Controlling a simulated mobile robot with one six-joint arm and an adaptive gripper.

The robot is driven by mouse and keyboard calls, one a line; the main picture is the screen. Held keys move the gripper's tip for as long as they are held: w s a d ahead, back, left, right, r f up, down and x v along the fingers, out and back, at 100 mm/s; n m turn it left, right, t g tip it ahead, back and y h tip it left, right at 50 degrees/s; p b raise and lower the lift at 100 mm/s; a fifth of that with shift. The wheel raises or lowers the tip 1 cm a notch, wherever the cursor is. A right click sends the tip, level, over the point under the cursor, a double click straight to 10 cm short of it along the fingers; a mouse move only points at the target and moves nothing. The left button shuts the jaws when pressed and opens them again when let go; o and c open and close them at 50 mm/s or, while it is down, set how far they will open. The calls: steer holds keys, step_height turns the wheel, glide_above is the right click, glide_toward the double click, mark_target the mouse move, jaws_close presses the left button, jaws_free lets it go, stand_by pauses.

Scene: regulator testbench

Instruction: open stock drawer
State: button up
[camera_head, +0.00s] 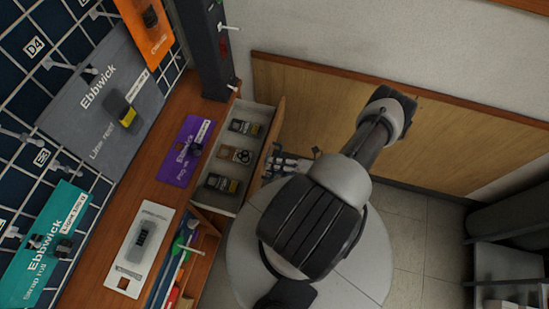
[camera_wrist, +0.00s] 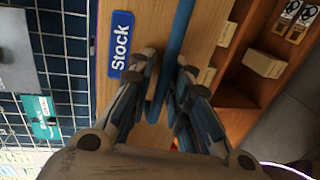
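The stock drawer (camera_head: 268,148) stands pulled out from under the wooden bench, with its wooden front facing right in the head view. Its pale interior holds three small items in a row. In the wrist view, the drawer front (camera_wrist: 108,85) bears a blue "Stock" label (camera_wrist: 121,45). A long blue handle (camera_wrist: 182,30) runs along that front. My gripper (camera_wrist: 166,72) is at the handle, its fingers close on either side of the bar and seemingly shut on it. In the head view, my gripper (camera_head: 292,165) is at the drawer front, partly hidden by my arm.
An open compartment (camera_head: 190,262) with colourful tools lies below the bench, nearer than the drawer. A purple card (camera_head: 185,150) and a pale board (camera_head: 138,250) lie on the bench top. A dark post (camera_head: 205,50) stands behind. Shelving (camera_head: 510,260) is at right.

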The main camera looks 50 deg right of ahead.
steer(key=shift+s, duration=0.1)
steer(key=v, duration=1.2)
steer(key=shift+f, duration=0.1)
